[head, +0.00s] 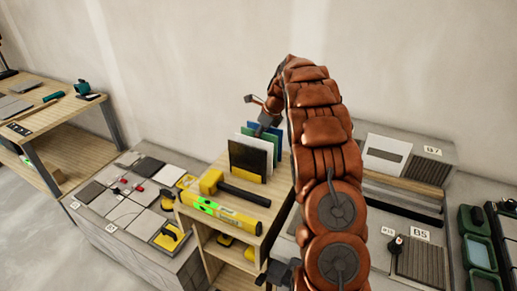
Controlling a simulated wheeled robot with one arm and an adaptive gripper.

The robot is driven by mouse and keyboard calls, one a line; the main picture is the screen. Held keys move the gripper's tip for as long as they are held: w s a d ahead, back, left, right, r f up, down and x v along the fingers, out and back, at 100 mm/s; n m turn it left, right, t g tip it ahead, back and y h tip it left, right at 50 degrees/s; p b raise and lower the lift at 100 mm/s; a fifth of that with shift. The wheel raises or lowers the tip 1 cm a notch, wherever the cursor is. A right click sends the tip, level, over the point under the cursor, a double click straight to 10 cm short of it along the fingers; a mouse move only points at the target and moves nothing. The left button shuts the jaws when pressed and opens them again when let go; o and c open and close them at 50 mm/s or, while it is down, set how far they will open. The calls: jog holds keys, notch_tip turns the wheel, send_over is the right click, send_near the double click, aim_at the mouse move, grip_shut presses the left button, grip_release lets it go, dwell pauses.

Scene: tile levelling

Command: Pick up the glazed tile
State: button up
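Several upright tiles stand in a row on the wooden workbench (215,181). The front one is a dark, black tile (247,158). Behind it are a green tile (271,141) and a blue tile (277,131), with pale edges between them. I cannot tell which of them is the glazed tile. My gripper (266,117) is just above the rear tiles, partly hidden by my reddish-brown arm. Whether its fingers touch a tile, or are open or shut, is not clear.
A black-handled mallet with a yellow head (211,181) and a yellow level (222,213) lie in front of the tiles. A low block (103,235) at left holds flat tiles and tools.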

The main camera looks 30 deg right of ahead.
grip_shut()
jog(key=shift+d+b, duration=0.1)
jog(key=shift+b, duration=0.3)
dwell(0.4)
